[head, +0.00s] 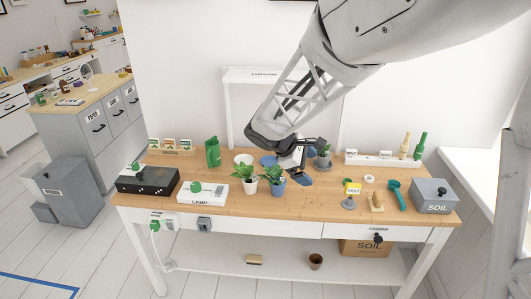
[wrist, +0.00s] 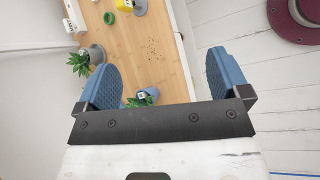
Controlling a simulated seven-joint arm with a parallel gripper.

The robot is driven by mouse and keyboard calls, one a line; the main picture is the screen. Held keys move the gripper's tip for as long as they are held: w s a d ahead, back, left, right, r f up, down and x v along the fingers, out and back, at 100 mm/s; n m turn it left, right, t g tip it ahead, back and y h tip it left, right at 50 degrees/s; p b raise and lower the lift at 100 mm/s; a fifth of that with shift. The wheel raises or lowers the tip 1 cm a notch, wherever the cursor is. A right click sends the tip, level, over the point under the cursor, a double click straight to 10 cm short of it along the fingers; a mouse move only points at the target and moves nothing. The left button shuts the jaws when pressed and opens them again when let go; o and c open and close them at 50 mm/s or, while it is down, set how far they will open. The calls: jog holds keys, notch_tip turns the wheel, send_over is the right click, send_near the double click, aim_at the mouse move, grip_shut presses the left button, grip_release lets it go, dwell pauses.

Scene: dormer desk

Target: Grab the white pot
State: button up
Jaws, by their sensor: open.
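The white pot (head: 250,187) stands upright on the wooden desk in the head view, with a leafy green plant in it. A blue pot (head: 277,188) with a similar plant stands close to its right. My gripper (head: 284,170) is open and empty, above the desk behind and to the right of the white pot, and not touching it. In the wrist view the blue finger pads of my gripper (wrist: 160,60) are wide apart with desk surface between them. A blue-grey pot (wrist: 150,92) with leaves is partly visible there. I cannot make out the white pot in the wrist view.
A grey pot (head: 322,162) with a plant stands behind on the right. A white lamp box (head: 203,193), a black box (head: 148,181) and a green container (head: 213,152) are on the left. A yellow tag (head: 352,188), a teal scoop (head: 397,194) and a soil bin (head: 434,195) are on the right.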

jog(key=w+a+f+n+t+h, duration=0.25)
jog(key=w+a+f+n, duration=0.35)
jog(key=w+a+f, duration=0.55)
jog(key=n+t, duration=0.4)
jog(key=n, duration=0.3)
send_near(247, 180)
jog(key=shift+w+d, duration=0.2)
jog(key=shift+d, duration=0.7)
jog(key=shift+d, duration=0.1)
jog(key=shift+x, duration=1.25)
jog(key=shift+w+d, duration=0.1)
jog(key=shift+x, duration=2.45)
jog(key=shift+c, duration=0.2)
jog(key=c, duration=0.9)
